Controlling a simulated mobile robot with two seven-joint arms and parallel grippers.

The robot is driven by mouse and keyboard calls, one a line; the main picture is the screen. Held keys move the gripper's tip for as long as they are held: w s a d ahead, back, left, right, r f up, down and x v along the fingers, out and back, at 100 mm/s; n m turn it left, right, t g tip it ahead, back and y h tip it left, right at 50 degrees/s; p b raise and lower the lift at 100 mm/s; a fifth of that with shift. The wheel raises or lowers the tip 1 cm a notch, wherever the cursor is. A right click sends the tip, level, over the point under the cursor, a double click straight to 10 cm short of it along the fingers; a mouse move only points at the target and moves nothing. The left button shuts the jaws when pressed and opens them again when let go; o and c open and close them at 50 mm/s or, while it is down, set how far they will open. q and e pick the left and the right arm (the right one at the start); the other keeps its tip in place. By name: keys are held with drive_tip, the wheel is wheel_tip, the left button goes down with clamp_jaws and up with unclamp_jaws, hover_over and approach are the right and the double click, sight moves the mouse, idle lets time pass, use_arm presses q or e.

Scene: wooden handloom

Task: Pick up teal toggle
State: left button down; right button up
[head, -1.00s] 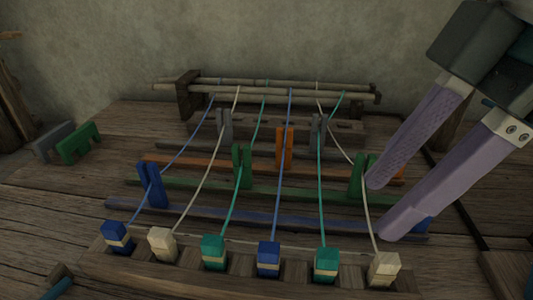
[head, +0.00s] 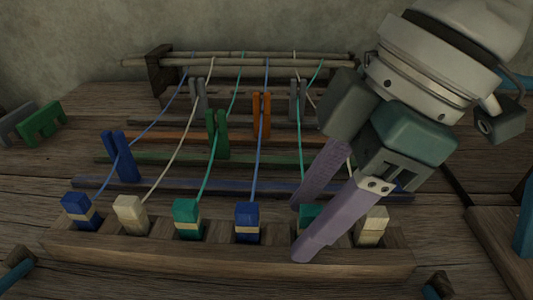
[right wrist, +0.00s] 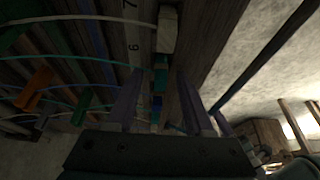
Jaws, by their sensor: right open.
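A row of toggles stands in the wooden rack (head: 225,258) at the front of the loom. One teal toggle (head: 187,217) is third from the left. Another teal toggle (head: 310,212) is fifth, partly hidden by my right gripper (head: 300,230). That gripper is open, pointing down, with its fingertips on either side of this fifth toggle in the picture. In the right wrist view a teal toggle (right wrist: 160,74) shows between the two fingers, and contact cannot be told. My left gripper is not in view.
A blue toggle (head: 247,220) and a cream toggle (head: 371,224) flank the fifth one. Threads run from the toggles back to the rear bars (head: 235,60). Upright heddles, such as the green one (head: 217,135), stand between. A green comb-shaped piece (head: 43,124) lies at left.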

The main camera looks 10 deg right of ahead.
sight(312, 210)
drive_tip(key=shift+c, duration=0.4)
clamp_jaws()
drive_tip(key=shift+r, duration=0.15)
wheel_tip(312, 210, up, 20)
drive_tip(key=p, duration=0.6)
